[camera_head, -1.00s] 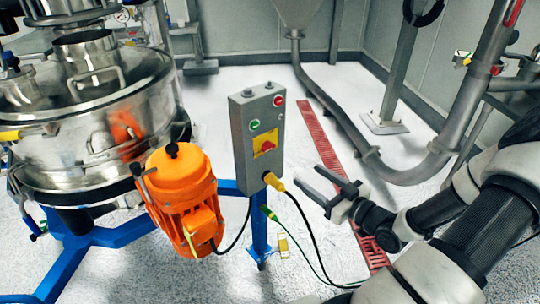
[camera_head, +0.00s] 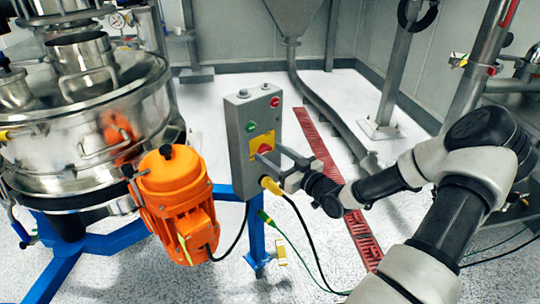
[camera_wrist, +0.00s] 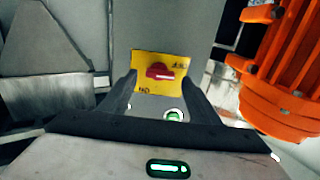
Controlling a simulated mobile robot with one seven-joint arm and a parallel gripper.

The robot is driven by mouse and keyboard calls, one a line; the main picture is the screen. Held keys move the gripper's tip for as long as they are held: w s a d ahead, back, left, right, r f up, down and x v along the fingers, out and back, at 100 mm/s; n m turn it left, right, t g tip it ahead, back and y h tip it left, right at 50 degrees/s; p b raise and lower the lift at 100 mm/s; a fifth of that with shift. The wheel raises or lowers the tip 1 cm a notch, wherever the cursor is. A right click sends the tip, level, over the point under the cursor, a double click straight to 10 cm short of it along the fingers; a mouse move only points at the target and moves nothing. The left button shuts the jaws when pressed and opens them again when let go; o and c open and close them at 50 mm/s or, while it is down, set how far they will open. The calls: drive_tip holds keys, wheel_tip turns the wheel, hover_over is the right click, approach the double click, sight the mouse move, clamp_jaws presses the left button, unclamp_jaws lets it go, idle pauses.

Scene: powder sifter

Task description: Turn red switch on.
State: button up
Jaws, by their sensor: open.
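The red switch (camera_head: 265,146) is a rotary knob on a yellow plate on the front of a grey control box. In the wrist view the red switch (camera_wrist: 160,72) lies ahead, between the two fingers, with its handle roughly level across the picture. My gripper (camera_head: 268,157) is open at the box, its fingertips on either side of the plate and partly hiding it in the head view. The fingers (camera_wrist: 158,92) also show in the wrist view. I cannot tell whether they touch the knob or box.
The control box (camera_head: 236,135) also carries a green button (camera_head: 251,126) and a red button (camera_head: 275,102). A yellow cable plug (camera_head: 270,186) is at its lower edge, near my gripper. An orange motor (camera_head: 175,200) and a steel sifter (camera_head: 75,140) stand to the left.

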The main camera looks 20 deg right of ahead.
drive_tip(key=shift+x, duration=0.8)
drive_tip(key=c, duration=1.1)
drive_tip(key=shift+o, duration=0.2)
